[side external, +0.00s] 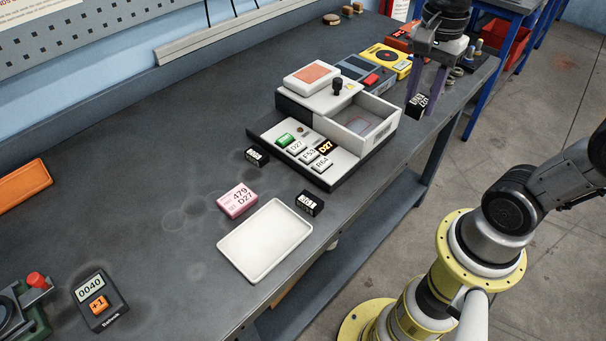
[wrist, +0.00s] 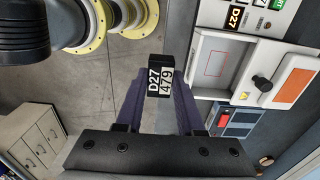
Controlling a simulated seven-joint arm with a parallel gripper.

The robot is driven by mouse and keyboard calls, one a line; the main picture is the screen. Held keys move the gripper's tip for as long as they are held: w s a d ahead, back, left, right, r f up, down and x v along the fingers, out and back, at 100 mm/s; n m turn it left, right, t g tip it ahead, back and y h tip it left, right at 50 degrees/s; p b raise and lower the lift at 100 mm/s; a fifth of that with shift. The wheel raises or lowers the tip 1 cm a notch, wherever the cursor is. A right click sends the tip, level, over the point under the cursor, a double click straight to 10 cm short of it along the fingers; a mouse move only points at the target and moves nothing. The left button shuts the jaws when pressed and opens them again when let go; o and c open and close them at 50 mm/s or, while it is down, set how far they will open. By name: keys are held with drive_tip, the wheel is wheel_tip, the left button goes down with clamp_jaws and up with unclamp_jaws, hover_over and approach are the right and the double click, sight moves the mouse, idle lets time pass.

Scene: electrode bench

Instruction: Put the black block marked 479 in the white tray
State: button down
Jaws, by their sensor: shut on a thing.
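My gripper (side external: 430,80) is shut on a black block (side external: 417,103) and holds it raised near the bench's right edge, beside the machine's open drawer. In the wrist view the same block (wrist: 159,82) sits between the purple fingers and reads D27 and 479. The white tray (side external: 264,240) lies empty at the bench's front edge, well to the lower left of my gripper in the side view. The tray is not in the wrist view.
A machine (side external: 330,120) with an open drawer (side external: 364,128) and labelled keys stands mid-bench. Two other black blocks (side external: 310,203) (side external: 257,156) and a pink 479 D27 card (side external: 238,201) lie near the tray. A counter (side external: 98,300) reading 0040 sits at lower left.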

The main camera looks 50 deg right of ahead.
drive_tip(key=shift+w+n, duration=0.4)
drive_tip(key=shift+n, duration=0.6)
drive_tip(key=s+a+f+n, duration=0.1)
drive_tip(key=a+f+n, duration=0.1)
drive_tip(key=a+n, duration=0.75)
drive_tip(key=s+a+f+n, duration=0.1)
drive_tip(key=a+n, duration=0.5)
drive_tip(key=a, duration=0.6)
hover_over(265, 239)
drive_tip(key=shift+n, duration=0.25)
drive_tip(key=f, duration=0.6)
drive_tip(key=s+f, duration=0.1)
drive_tip(key=f, duration=0.2)
drive_tip(key=shift+d, duration=0.4)
drive_tip(key=shift+w+a+f, duration=0.25)
drive_tip(key=shift+w+f, duration=0.05)
drive_tip(key=shift+f, duration=0.15)
drive_tip(key=shift+w+a+f, duration=0.15)
drive_tip(key=shift+f, duration=1.55)
